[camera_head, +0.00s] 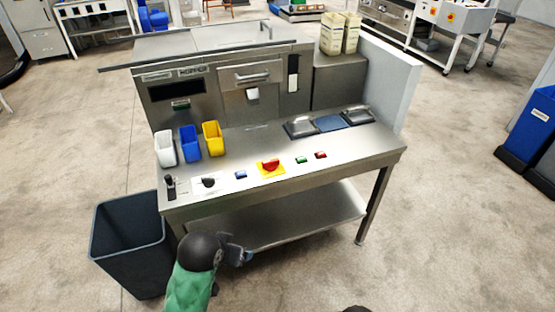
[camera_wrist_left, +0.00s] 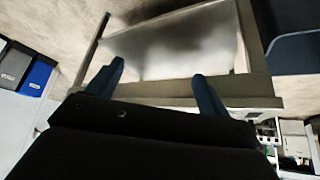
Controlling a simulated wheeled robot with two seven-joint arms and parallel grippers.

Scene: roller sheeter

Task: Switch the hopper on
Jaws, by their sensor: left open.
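Along the bench's front edge sit a black lever switch (camera_head: 170,184), a black rotary knob (camera_head: 208,182), a blue button (camera_head: 240,174), a red knob on a yellow plate (camera_head: 270,167), a green button (camera_head: 301,160) and a red button (camera_head: 320,155). Their labels are too small to read. My left gripper (camera_head: 244,254) is below the front edge, apart from the controls; its fingers (camera_wrist_left: 159,72) are spread and empty.
A dark bin (camera_head: 128,235) stands left of the bench, close to my left arm. White, blue (camera_head: 188,141) and yellow cups stand at the bench's left. A lower shelf (camera_head: 290,215) lies under the worktop. The floor at right front is clear.

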